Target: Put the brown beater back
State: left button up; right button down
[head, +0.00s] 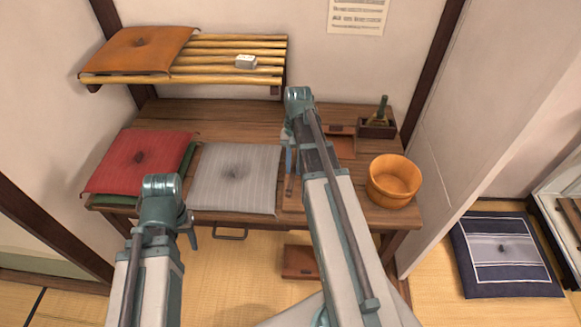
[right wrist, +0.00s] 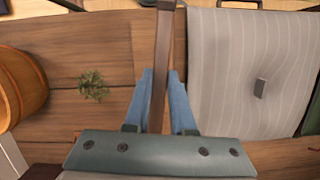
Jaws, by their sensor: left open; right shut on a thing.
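My right gripper (head: 290,168) is shut on the brown beater (head: 290,185), above the table between the grey cushion and the wooden bucket. In the right wrist view the beater (right wrist: 163,60) is a narrow brown bar running between the blue fingers (right wrist: 158,105) toward the top edge. Its far end is at the edge of that view, and the gripper hides the rest. I cannot tell whether it touches the table. My left gripper (head: 190,237) is open and empty in front of the table's edge, below the red and grey cushions.
The table (head: 230,115) holds a red cushion (head: 135,160), a grey striped cushion (head: 220,195), a wooden bucket (head: 393,185) and a dark box (head: 376,130) with a green bottle. A green tuft (right wrist: 93,86) lies near the beater. An orange cushion (head: 140,48) is on the slatted shelf (head: 220,60).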

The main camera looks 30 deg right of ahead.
jog(key=shift+f, duration=0.1)
notch_tip(320, 180, down, 8)
jog(key=b, duration=0.7)
jog(key=shift+r+b, duration=0.25)
jog(key=shift+b, duration=0.05)
jog(key=c, duration=0.7)
grip_release()
jog(key=shift+r, duration=0.15)
jog(key=p+v, duration=1.3)
jog(key=shift+w+r, duration=0.1)
jog(key=shift+r, duration=0.25)
